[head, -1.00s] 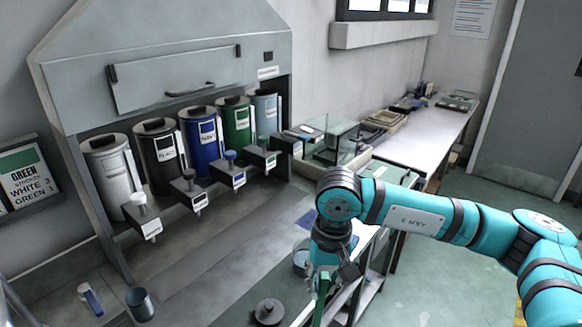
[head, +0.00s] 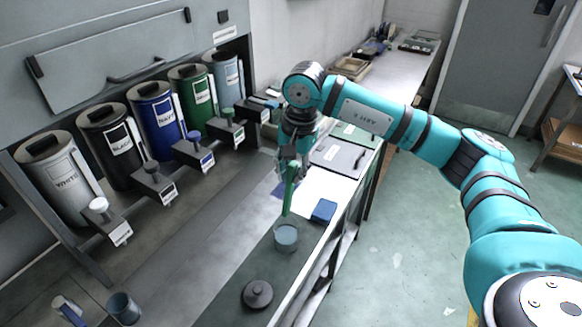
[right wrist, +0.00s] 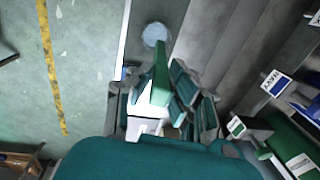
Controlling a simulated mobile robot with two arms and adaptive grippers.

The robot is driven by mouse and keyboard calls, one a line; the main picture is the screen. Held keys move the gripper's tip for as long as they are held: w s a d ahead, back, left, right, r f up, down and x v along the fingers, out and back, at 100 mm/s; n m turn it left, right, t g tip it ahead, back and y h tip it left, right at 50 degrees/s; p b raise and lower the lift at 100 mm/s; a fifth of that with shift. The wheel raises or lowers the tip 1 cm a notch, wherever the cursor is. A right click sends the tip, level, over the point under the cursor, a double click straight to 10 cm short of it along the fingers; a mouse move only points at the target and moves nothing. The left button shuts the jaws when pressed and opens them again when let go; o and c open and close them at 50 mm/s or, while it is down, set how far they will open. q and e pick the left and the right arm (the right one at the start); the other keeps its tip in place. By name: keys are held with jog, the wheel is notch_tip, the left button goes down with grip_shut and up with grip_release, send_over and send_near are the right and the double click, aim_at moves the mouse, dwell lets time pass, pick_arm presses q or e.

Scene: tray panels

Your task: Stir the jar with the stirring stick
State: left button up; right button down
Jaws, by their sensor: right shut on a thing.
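The jar (head: 286,238) is a small clear glass vessel with a bluish filling, on the bench near its right edge. It also shows at the top of the right wrist view (right wrist: 155,35). My right gripper (head: 293,168) is shut on the green stirring stick (head: 288,197) and points down above the jar. The stick hangs nearly upright, its lower end just over the jar's mouth; I cannot tell whether the tip is inside. The stick also shows between the fingers in the right wrist view (right wrist: 161,75). My left gripper is out of view.
A dark knobbed lid (head: 257,294) lies in front of the jar. A blue block (head: 323,211) sits right of it. A cup (head: 124,308) stands at lower left. Labelled canisters (head: 155,117) line the back left. The bench between is clear.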

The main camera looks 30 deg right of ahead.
aim_at(292, 194)
notch_tip(292, 194, down, 2)
jog(key=shift+w+f+b, duration=0.1)
jog(key=shift+f+b, duration=0.15)
jog(key=shift+b, duration=0.25)
jog(key=shift+f, duration=0.3)
jog(key=shift+f+b, duration=0.4)
jog(key=shift+b, duration=0.05)
notch_tip(292, 194, down, 3)
jog(key=b, duration=0.2)
jog(key=shift+r+b, duration=0.1)
jog(key=shift+b, duration=0.2)
pick_arm(q)
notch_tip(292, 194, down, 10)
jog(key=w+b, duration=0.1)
jog(key=b, duration=0.4)
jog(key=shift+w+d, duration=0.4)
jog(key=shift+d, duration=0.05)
pick_arm(e)
jog(key=shift+f, duration=2.95)
jog(key=shift+a, duration=0.1)
